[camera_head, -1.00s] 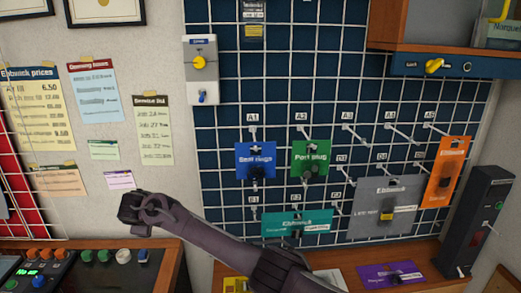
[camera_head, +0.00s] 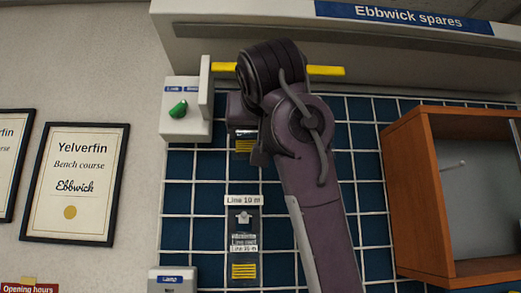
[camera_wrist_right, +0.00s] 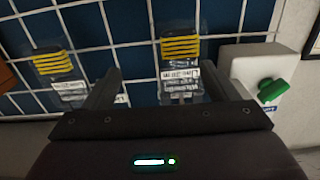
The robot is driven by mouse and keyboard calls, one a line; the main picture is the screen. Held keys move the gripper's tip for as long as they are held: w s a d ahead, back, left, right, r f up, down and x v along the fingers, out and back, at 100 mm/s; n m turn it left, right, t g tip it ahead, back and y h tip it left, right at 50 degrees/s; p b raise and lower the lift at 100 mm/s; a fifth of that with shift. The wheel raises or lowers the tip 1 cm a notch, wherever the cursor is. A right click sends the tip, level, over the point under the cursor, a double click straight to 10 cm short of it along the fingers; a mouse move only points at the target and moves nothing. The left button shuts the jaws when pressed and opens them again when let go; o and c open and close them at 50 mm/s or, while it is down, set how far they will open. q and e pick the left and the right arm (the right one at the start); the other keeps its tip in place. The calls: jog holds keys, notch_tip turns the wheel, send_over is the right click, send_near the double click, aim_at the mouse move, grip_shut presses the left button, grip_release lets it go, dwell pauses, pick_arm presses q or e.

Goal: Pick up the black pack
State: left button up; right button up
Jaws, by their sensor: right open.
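A dark pack with yellow stripes and a "Line 10 m" tag (camera_head: 243,250) hangs on the blue grid wall in the head view. A second striped pack (camera_head: 243,143) hangs above it, mostly hidden by my right arm. In the wrist view, one striped pack (camera_wrist_right: 180,77) shows between the fingers of my right gripper (camera_wrist_right: 163,92), and another (camera_wrist_right: 54,64) lies left of them. The gripper is open; I cannot tell whether it touches the pack. My right arm hides its fingers in the head view. My left gripper is not in view.
A white box with a green knob (camera_head: 178,108) sits left of the upper pack; the knob also shows in the wrist view (camera_wrist_right: 272,90). A yellow bar (camera_head: 327,70) runs behind my arm under the overhead sign board (camera_head: 405,14). A wooden cabinet (camera_head: 408,200) stands at right.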

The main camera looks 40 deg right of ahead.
aim_at(245, 133)
jog(key=w+p, duration=0.3)
jog(key=w+r+p, duration=0.1)
jog(key=w+p, duration=0.1)
jog(key=shift+w+d, duration=0.2)
jog(key=shift+w, duration=0.05)
jog(key=shift+w+d+f, duration=0.3)
jog(key=shift+w+d, duration=0.2)
jog(key=shift+w, duration=0.15)
jog(key=shift+a, duration=0.1)
jog(key=shift+s+a, duration=0.1)
jog(key=shift+a, duration=0.1)
jog(key=shift+s+a+r, duration=0.1)
jog(key=shift+s+a, duration=0.05)
jog(key=c, duration=0.4)
jog(key=shift+c, duration=1)
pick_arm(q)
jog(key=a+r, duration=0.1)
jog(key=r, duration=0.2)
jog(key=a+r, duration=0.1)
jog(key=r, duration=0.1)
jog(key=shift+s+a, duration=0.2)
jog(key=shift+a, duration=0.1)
pick_arm(e)
jog(key=c, duration=0.5)
